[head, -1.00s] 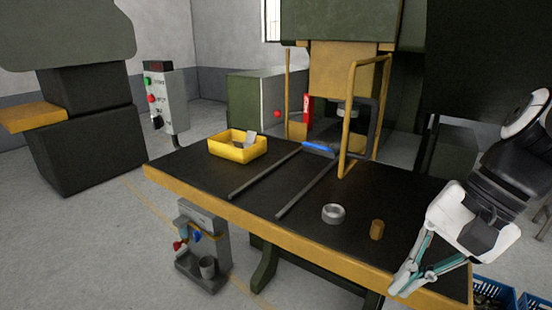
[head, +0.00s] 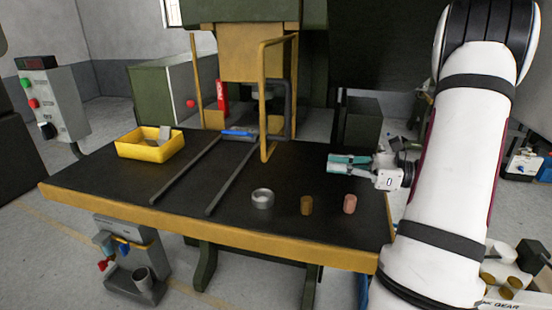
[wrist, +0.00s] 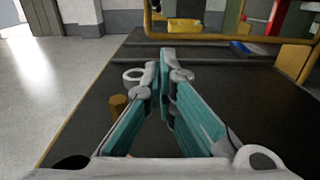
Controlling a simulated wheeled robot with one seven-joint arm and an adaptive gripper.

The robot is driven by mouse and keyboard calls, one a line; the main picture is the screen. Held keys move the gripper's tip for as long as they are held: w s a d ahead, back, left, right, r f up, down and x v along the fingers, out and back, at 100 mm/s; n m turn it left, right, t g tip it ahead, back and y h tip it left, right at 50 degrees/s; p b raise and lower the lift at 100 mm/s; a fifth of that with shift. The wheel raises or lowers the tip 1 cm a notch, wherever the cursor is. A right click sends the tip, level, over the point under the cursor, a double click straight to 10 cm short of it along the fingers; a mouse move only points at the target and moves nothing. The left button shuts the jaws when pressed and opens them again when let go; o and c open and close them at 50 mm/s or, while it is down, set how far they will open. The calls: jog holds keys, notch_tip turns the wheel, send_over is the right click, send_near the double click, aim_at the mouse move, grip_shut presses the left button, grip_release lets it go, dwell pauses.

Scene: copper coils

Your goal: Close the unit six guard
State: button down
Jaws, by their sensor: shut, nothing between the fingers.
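The guard is a yellow tubular frame (head: 264,100) on the front of the press (head: 245,58). It stands swung out from the press over the table, edge-on in the head view. In the wrist view its yellow bar (wrist: 205,38) crosses the top, ahead of the fingertips. My gripper (head: 330,162) is shut and empty, with teal fingers pointing left. It is above the table's right part, to the right of the guard and apart from it. The fingertips also show in the wrist view (wrist: 166,62).
A grey ring (head: 262,199), a brown cylinder (head: 306,206) and a copper-coloured cylinder (head: 350,204) stand on the table's front right. Two dark rails lead to the press, with a blue-handled tool (head: 238,134) near it. A yellow bin (head: 150,146) sits at left.

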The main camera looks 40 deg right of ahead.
aim_at(269, 157)
jog(key=p+x, duration=0.1)
jog(key=x, duration=1.3)
